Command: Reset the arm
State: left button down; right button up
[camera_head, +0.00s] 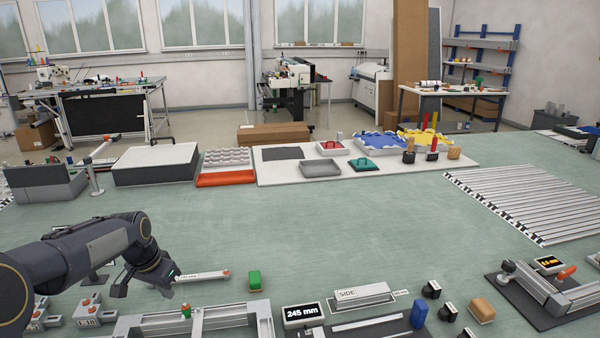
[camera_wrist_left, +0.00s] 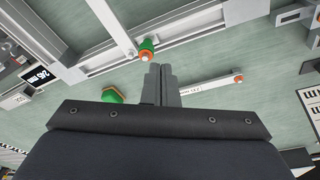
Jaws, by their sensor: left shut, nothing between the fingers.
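My left arm comes in from the left in the head view and hangs over the green table. Its gripper (camera_head: 144,286) is shut and empty above the table. In the left wrist view the shut fingers (camera_wrist_left: 161,72) point at the aluminium rail frame (camera_wrist_left: 180,32). A green and orange knob (camera_wrist_left: 146,48) on that frame sits just beyond the fingertips; it also shows in the head view (camera_head: 186,311). A green block (camera_head: 254,280) lies to the right of the gripper. My right gripper is not in view.
A labelled bar (camera_head: 203,275) lies close to the gripper. A display reading 245 mm (camera_head: 302,314), a SIDE block (camera_head: 362,295) and several small blocks stand at the front right. Trays and a white board (camera_head: 290,174) line the back. The table's middle is clear.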

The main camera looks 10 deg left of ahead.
pick_arm(q)
jog(key=s+d+r+n+t+h, duration=0.1)
jog(key=s+d+r, duration=0.35)
jog(key=s, duration=0.25)
jog(key=s+d+r+n+t, duration=0.1)
jog(key=s+d+r, duration=0.35)
jog(key=s, duration=0.25)
jog(key=s+d+f+n+h, duration=0.1)
jog(key=s+d+f, duration=0.1)
jog(key=s+d, duration=0.2)
jog(key=s+d+f+n+t+h, duration=0.1)
jog(key=s+d, duration=0.3)
jog(key=s, duration=0.6)
jog(key=shift+d+f, duration=0.25)
jog(key=shift+f, duration=0.4)
